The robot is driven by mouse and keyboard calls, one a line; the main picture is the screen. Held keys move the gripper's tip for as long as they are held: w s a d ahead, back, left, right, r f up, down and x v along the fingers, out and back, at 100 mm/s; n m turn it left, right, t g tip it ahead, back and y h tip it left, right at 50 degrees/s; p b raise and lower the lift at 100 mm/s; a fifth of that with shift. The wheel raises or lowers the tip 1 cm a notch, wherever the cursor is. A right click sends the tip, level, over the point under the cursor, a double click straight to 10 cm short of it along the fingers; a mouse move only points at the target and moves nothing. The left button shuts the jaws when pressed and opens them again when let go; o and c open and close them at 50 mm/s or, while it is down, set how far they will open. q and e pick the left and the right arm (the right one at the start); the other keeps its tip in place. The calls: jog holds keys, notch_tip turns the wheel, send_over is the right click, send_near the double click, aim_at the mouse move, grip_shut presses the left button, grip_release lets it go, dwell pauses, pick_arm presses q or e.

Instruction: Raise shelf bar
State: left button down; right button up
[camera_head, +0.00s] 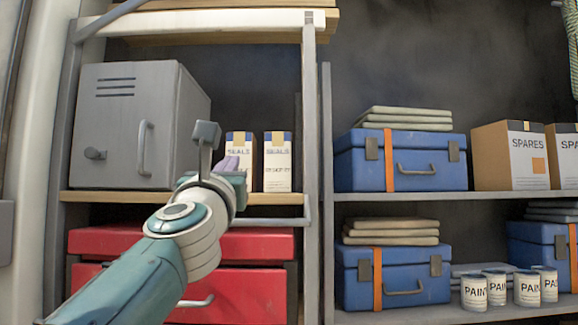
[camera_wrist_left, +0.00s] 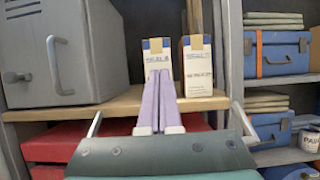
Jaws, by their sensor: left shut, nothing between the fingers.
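A thin grey bar (camera_head: 272,223) runs across the front of the left rack just below the wooden shelf's edge. Its right end bends up beside the grey post; its left part is hidden behind my left arm. My left gripper (camera_head: 229,164) is shut and empty, with its purple fingers pointing in toward the shelf, above the bar's height in the picture. The shut fingers also show in the left wrist view (camera_wrist_left: 160,98), in front of the white-and-blue cartons. I cannot tell whether the gripper touches the bar. My right gripper is not in view.
A grey locker (camera_head: 137,125) and two small cartons (camera_head: 277,162) stand on the wooden shelf (camera_head: 270,198). A red chest (camera_head: 250,280) is below. A pale bar (camera_head: 200,23) crosses the rack higher up. Blue cases (camera_head: 412,160) and paint cans (camera_head: 474,292) fill the right rack.

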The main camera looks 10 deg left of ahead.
pick_arm(q)
jog(key=v, duration=1)
jog(key=shift+p, duration=0.45)
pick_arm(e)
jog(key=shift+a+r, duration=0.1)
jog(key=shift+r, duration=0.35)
